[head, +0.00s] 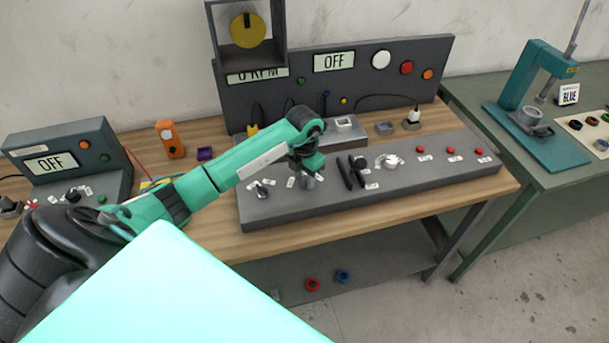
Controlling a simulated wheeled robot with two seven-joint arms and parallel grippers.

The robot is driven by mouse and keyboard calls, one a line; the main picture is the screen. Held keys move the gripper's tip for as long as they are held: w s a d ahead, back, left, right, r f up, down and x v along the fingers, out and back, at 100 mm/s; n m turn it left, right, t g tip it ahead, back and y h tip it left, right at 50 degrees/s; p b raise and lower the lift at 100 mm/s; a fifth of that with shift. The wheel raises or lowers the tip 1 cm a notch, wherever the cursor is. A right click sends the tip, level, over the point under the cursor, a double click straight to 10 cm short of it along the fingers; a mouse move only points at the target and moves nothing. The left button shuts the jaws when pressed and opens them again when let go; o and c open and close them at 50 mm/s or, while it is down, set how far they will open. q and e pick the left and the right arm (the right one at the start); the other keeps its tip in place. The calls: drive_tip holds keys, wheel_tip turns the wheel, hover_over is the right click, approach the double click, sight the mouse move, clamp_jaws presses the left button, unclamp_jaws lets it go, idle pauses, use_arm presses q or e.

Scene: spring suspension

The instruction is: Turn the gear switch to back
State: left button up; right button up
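A long grey control console (440,171) lies along the front of the wooden bench. Small switches and knobs with white labels stand on it; the labels are too small to read, so I cannot tell which is the gear switch. One small switch (262,189) is at the console's left end. Another small grey knob (306,182) is right of it. My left gripper (307,164) points down just above or at this grey knob and partly hides it. I cannot see whether its fingers touch or hold the knob. My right gripper is not in view.
Right of my gripper are two black levers (351,172), a white round knob (390,161) and red buttons (451,150). Behind stands a panel with an OFF display (334,61). Another OFF box (62,150) is at left. A teal press (540,95) stands on the right table.

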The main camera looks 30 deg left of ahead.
use_arm(q)
clamp_jaws()
